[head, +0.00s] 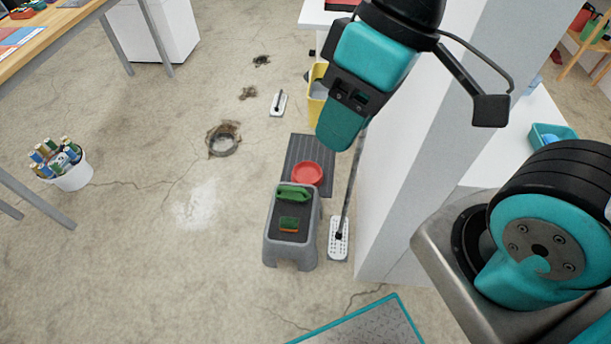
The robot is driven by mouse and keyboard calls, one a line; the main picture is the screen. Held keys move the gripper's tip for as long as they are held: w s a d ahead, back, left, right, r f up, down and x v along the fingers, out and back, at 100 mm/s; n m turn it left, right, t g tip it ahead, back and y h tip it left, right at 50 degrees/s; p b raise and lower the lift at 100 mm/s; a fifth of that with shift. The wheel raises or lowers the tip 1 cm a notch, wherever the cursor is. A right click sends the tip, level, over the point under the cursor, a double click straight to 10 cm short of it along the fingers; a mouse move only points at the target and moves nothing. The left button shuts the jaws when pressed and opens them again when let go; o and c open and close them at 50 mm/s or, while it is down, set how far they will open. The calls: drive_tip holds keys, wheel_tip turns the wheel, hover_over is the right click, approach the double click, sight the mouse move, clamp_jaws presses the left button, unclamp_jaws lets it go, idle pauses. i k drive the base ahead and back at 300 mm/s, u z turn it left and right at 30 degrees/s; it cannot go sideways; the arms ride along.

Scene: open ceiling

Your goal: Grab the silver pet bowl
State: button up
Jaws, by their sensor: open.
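A round, dull grey, bowl-like thing (223,145) stands on the concrete floor left of centre in the head view. It has dark dirt around it and looks like the silver pet bowl, but its inside is hard to make out. My gripper (342,128) hangs at the upper middle of the view, to the right of the bowl and apart from it. I see nothing held in it. The angle hides most of the gap between its fingers.
A white pillar (395,190) stands right. Floor around the bowl is mostly clear.

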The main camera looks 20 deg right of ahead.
sight(223, 144)
drive_tip(key=u, duration=0.05)
drive_tip(key=k, duration=0.35)
drive_tip(key=u, duration=1.25)
drive_tip(key=i, duration=2.05)
drive_tip(key=z, duration=0.5)
drive_tip(key=i, duration=1.9)
drive_tip(key=z, duration=1.05)
drive_tip(key=i, duration=0.9)
drive_tip(key=z, duration=0.3)
